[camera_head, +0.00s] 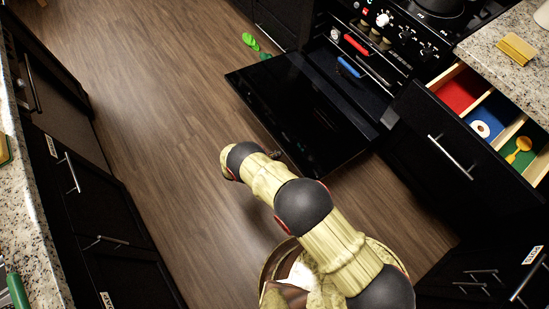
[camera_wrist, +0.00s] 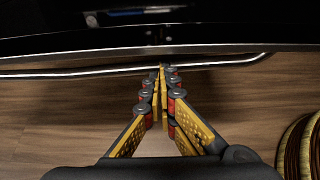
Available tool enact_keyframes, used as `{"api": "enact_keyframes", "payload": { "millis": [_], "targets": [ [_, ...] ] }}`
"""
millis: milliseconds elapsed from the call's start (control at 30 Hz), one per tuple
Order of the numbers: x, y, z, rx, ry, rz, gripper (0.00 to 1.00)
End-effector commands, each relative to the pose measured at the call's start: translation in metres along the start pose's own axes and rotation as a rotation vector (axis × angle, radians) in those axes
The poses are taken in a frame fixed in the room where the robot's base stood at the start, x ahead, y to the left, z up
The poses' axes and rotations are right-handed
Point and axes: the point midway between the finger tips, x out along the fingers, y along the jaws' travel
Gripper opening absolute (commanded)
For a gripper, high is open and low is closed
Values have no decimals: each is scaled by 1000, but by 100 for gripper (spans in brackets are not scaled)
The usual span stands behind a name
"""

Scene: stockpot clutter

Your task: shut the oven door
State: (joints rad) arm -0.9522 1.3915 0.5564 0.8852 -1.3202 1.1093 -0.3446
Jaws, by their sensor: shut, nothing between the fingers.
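The oven door (camera_head: 300,112) is folded down open, a black glossy panel lying about flat in front of the stove (camera_head: 405,40). In the wrist view the door's dark edge (camera_wrist: 220,38) crosses the top, with its silver bar handle (camera_wrist: 75,73) running along below it. My gripper (camera_wrist: 162,70) is shut and empty, its fingertips at the handle near the door's edge; I cannot tell whether they touch. In the head view my gripper (camera_head: 277,155) shows only as a small dark tip by the door's near-left edge, mostly hidden by my arm.
An open drawer (camera_head: 432,130) with red, blue and green compartments stands right of the door. Green items (camera_head: 250,42) lie on the floor beyond the door. Dark cabinets (camera_head: 75,170) line the left side; the wooden floor (camera_head: 150,90) between is clear.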

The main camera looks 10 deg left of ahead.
Motion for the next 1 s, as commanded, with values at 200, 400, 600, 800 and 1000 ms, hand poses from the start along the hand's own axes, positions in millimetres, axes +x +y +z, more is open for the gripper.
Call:
{"api": "enact_keyframes", "payload": {
  "millis": [200,400,600,800,1000],
  "targets": [
    [-3,0,9,1,0,0,0],
    [-4,0,10,0,0,0,0],
    [-4,0,11,0,1,0,0],
    [-8,0,22,2,18,0,0],
    [-20,0,52,2,69,-1,0]
  ]
}}
